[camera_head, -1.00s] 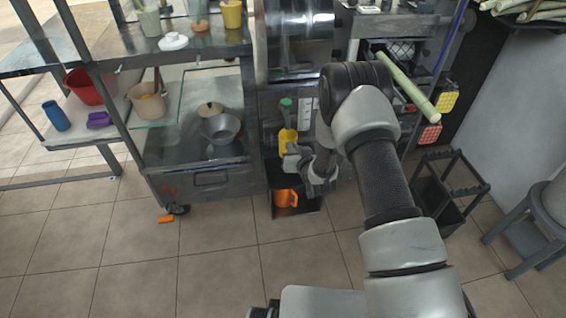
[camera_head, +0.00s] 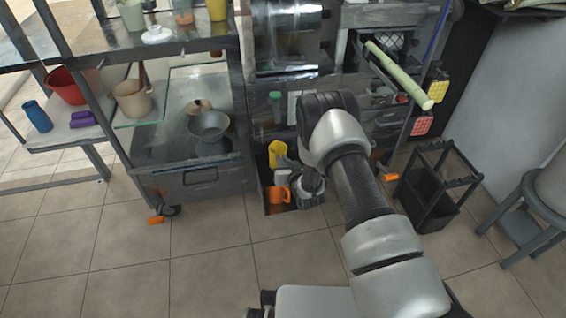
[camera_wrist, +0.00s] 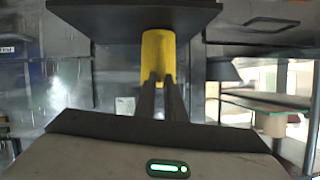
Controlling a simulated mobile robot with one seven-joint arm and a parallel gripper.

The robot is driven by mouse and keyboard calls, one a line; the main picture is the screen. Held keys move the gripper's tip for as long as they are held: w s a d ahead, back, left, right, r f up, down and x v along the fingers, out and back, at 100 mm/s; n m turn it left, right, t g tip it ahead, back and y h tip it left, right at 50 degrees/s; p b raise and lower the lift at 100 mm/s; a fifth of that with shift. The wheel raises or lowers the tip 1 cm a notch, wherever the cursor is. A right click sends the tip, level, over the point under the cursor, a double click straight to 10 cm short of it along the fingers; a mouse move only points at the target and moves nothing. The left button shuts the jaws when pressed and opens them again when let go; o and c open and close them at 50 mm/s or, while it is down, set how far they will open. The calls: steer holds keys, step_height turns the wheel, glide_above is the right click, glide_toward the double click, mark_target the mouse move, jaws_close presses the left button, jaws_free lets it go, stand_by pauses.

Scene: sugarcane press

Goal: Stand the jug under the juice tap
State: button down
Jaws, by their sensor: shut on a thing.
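The yellow jug (camera_head: 277,153) is in the lower bay of the press stand, just left of my arm; its lower part is hidden by my gripper (camera_head: 290,178). In the wrist view my two fingers (camera_wrist: 162,95) close on the yellow jug (camera_wrist: 158,52). There, its upper end in the picture meets a dark flat panel (camera_wrist: 135,18); I cannot tell whether they touch. The metal press (camera_head: 287,30) stands above the bay. I cannot make out the juice tap; my arm covers part of the stand front.
An orange mug (camera_head: 279,194) stands low in the bay, close below my gripper. A black rack (camera_head: 433,190) and a grey stool (camera_head: 522,215) are right. The front floor is clear.

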steer(key=c, duration=1.8)
jaws_free()
steer(key=shift+f, duration=0.1)
steer(key=shift+c, duration=0.2)
